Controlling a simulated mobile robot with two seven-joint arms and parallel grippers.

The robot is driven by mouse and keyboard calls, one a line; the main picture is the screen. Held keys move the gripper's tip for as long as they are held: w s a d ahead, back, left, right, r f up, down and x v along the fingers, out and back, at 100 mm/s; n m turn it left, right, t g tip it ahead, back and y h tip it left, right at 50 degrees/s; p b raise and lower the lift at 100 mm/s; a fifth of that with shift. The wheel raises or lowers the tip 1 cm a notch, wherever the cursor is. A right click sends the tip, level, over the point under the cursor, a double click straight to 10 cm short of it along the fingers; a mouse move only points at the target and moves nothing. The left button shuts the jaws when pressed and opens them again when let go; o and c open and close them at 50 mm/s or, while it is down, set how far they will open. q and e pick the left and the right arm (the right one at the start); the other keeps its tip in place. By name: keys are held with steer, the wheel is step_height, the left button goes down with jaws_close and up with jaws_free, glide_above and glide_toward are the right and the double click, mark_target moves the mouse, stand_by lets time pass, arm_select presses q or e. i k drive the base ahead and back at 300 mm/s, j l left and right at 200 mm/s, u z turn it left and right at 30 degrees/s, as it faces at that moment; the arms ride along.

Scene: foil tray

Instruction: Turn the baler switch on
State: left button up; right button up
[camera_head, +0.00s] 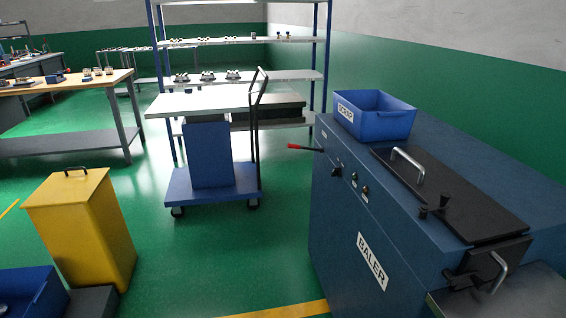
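The baler (345,225) is a large blue cabinet at the right, with a white "BALER" label on its front. A few small dark knobs or switches (354,181) sit in a row on the upper front face. They are too small to tell which is the switch or how it is set. A lever with a red grip (305,147) sticks out to the left from the baler's far end. A black lid (455,195) with a metal handle lies shut on top. Neither of my grippers is in view.
A blue "SCRAP" bin (376,126) stands on the baler top. A blue cart (205,182) stands left of the baler, before a shelf rack (225,41). A yellow bin (85,235) stands at left. Green floor (225,265) is clear between yellow bin and baler.

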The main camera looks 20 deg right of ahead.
mark_target(337, 171)
steer(key=i+j+u, duration=0.1)
steer(key=i, duration=1.3)
steer(key=i+j+z, duration=0.15)
steer(key=i+z, duration=0.35)
steer(key=i+j+z, duration=0.25)
steer(key=i+z, duration=0.2)
steer(key=i+j+z, duration=0.25)
steer(key=z, duration=0.25)
steer(key=i+j+z, duration=0.15)
steer(key=j+z, duration=0.35)
steer(key=i+j+z, duration=0.25)
steer(key=j, duration=0.15)
steer(key=j+z, duration=0.55)
steer(key=j, duration=0.2)
